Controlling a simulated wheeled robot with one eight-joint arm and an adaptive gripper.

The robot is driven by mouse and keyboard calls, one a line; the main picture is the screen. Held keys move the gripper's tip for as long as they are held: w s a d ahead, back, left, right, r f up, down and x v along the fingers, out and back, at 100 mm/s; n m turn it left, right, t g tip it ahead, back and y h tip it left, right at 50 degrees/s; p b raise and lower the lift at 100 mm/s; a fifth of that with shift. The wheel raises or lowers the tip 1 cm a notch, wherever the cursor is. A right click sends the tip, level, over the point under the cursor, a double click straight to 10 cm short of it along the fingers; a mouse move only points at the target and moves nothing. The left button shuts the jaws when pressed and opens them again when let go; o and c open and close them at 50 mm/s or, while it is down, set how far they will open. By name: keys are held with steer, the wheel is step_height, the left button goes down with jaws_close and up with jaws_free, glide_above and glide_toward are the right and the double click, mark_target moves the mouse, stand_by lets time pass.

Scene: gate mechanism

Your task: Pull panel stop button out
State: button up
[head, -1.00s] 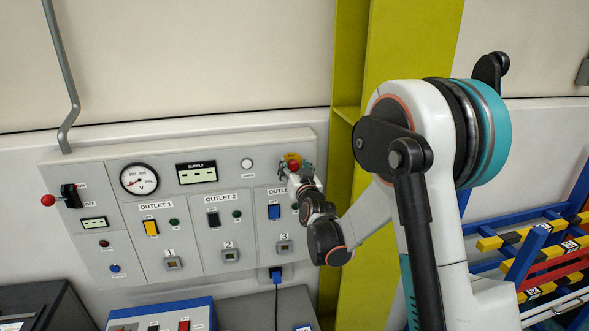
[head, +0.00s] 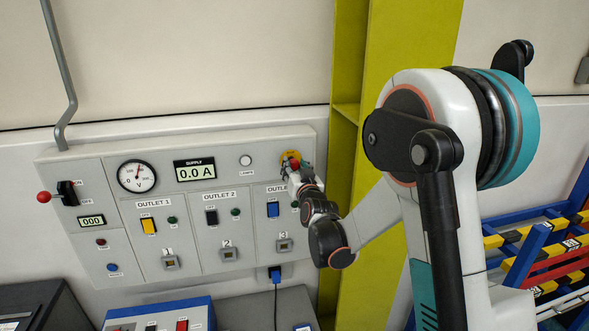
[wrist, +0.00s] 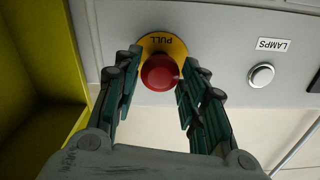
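The panel stop button is a red round knob (wrist: 160,72) on a yellow plate (wrist: 168,44) marked PULL. In the head view the red knob (head: 295,164) shows at the panel's upper right, partly hidden by my gripper. My gripper (wrist: 162,62) has one finger on each side of the knob in the wrist view. The fingers are apart, with a narrow gap at the left of the knob; the right finger is very close to it, and I cannot tell if it touches. In the head view my gripper (head: 298,177) is small, just below the knob.
The grey control panel (head: 110,190) carries a lit SUPPLY display (head: 195,170) reading 0.0 A, a voltmeter (head: 137,176) and a red-knobbed lever (head: 45,197). The LAMPS button (wrist: 261,75) is right of the knob in the wrist view. A yellow-green column (head: 390,60) stands beside the panel.

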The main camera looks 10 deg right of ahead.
steer(key=shift+o, duration=0.6)
steer(key=shift+s+r, duration=0.1)
steer(key=s, duration=1.2)
